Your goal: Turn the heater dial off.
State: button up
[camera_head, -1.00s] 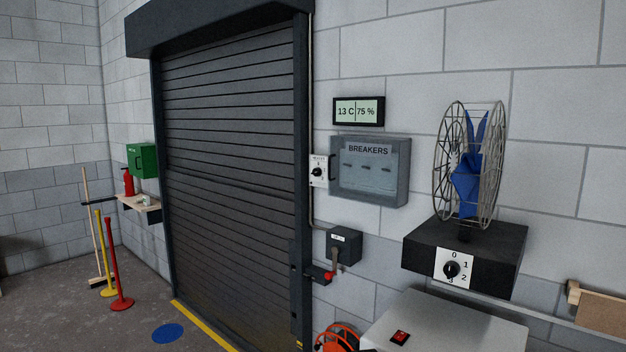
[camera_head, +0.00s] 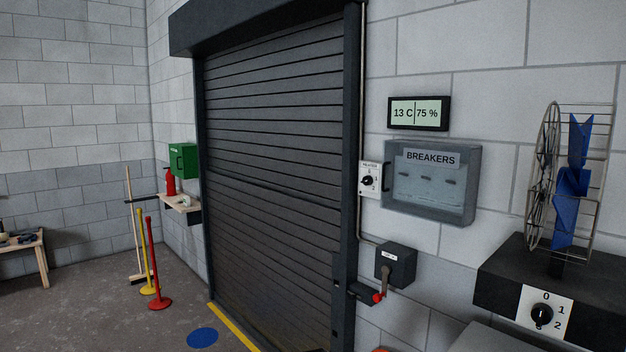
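A small white plate with a black dial (camera_head: 368,181) is on the wall between the shutter frame and the breaker box. Its label is too small to read surely; it may be the heater dial. The knob's exact setting cannot be told. Another dial (camera_head: 542,315), marked 0, 1, 2 and a partly hidden number, is on the black base of the fan (camera_head: 572,185) at the right. My gripper is not in view.
The breaker box (camera_head: 431,205) and a display (camera_head: 418,113) reading 13 C and 75 % hang beside the dial. A lever switch (camera_head: 396,264) is below. Red and yellow posts (camera_head: 155,265) stand left of the shutter (camera_head: 275,170). Floor before it looks clear.

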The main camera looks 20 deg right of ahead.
aim_at(368, 180)
jog(key=u, duration=0.65)
jog(key=i, duration=1.85)
jog(key=u, duration=0.05)
jog(key=k, duration=0.75)
jog(key=u, duration=0.2)
jog(key=i, duration=0.95)
jog(key=z, duration=0.1)
